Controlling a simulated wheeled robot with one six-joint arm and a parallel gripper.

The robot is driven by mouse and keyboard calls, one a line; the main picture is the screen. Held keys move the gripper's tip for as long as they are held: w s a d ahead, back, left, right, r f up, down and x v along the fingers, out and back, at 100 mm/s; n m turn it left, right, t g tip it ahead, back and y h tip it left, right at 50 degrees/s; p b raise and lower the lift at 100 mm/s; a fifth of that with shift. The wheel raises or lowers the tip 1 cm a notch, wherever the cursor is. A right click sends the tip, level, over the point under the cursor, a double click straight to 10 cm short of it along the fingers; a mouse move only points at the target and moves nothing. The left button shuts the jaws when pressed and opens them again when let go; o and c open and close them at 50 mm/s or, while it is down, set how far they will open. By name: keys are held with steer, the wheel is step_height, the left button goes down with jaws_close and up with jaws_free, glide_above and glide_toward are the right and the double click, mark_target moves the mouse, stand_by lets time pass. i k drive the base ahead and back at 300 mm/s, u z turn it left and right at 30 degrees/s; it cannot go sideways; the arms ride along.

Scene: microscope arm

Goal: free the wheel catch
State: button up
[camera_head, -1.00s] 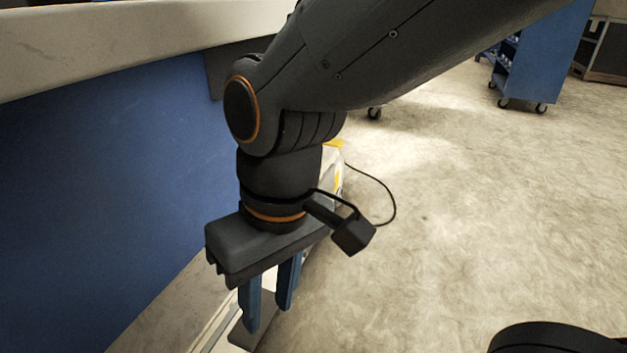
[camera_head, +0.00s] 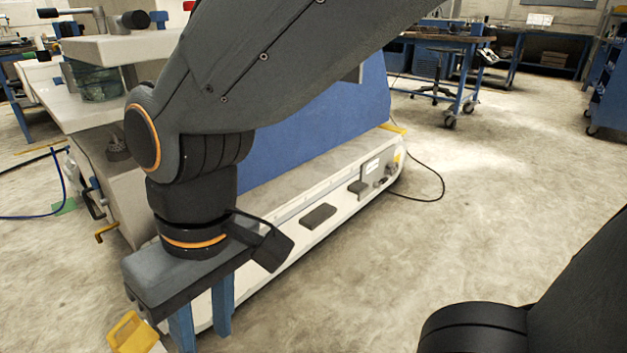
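A yellow pedal-like tab (camera_head: 130,332), which looks like a wheel catch, sticks out at the near left end of the long white base (camera_head: 290,222). Its lower part is cut off by the picture's edge. My gripper (camera_head: 203,335) points down just right of this tab, with its two blue fingers apart and nothing seen between them. I cannot tell whether a finger touches the tab or the base. Another yellow tab (camera_head: 394,129) shows at the base's far end. A yellow-orange lever (camera_head: 106,232) sticks out on the left side.
Dark pedals (camera_head: 318,216) sit along the white base, below a blue panel (camera_head: 325,125). A black cable (camera_head: 435,180) loops on the floor at the far end. A blue-legged workbench (camera_head: 440,42) stands behind.

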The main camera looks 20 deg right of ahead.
mark_target(382, 182)
steer(key=z, duration=0.6)
steer(key=i, duration=0.4)
steer(key=z, duration=0.9)
steer(key=i, duration=0.95)
steer(key=u, duration=0.05)
